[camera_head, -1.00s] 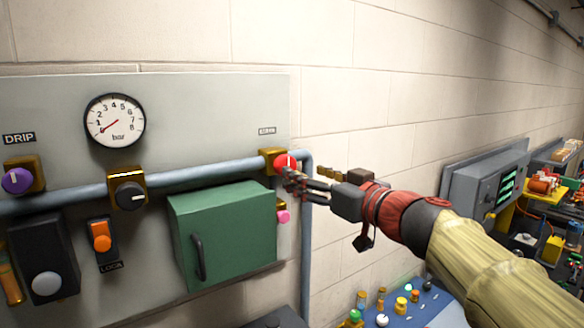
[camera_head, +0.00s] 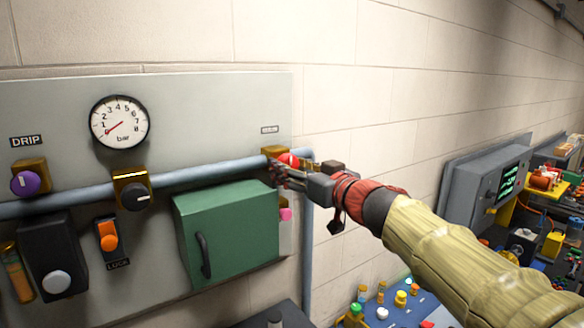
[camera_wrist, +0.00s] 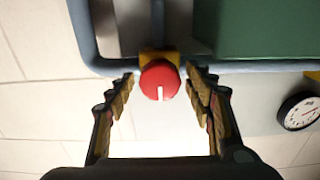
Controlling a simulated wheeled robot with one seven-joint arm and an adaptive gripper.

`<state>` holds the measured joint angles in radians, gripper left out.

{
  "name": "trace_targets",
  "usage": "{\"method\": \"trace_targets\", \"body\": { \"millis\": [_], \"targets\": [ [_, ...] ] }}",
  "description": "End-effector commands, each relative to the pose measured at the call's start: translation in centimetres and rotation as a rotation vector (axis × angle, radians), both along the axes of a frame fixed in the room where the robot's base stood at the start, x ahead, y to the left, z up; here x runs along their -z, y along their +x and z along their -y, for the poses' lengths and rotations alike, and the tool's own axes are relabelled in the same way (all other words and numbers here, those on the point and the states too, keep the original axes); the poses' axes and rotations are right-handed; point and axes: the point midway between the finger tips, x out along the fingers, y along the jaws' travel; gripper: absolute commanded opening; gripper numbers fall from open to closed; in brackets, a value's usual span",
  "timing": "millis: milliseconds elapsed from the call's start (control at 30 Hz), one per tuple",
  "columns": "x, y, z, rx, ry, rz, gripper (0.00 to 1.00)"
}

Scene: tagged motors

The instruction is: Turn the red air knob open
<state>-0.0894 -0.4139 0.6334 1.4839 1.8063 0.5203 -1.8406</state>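The red knob (camera_head: 289,160) sits on a yellow block at the right end of the blue-grey pipe, at the panel's right edge. In the wrist view the round red knob (camera_wrist: 159,79) faces me, with a white mark square to the pipe. My gripper (camera_head: 281,172) is at the knob, reaching in from the right and hiding part of it. In the wrist view my gripper (camera_wrist: 160,88) is open, with one finger on each side of the knob. A narrow gap seems to show at each side; contact is not clear.
A green box (camera_head: 228,230) with a handle and a pink knob (camera_head: 286,214) lie just below. The pressure gauge (camera_head: 120,122) has its needle near the low end. A black knob (camera_head: 135,196) and purple knob (camera_head: 25,183) sit left on the pipe (camera_head: 215,172).

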Motion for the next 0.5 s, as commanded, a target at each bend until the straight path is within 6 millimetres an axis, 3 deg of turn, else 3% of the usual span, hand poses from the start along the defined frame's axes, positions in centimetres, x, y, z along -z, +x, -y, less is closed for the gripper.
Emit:
{"method": "trace_targets", "body": {
  "millis": [500],
  "targets": [
    [0.0, -0.02, 0.0, 0.0, 0.0, 0.0, 0.21]
  ]
}}
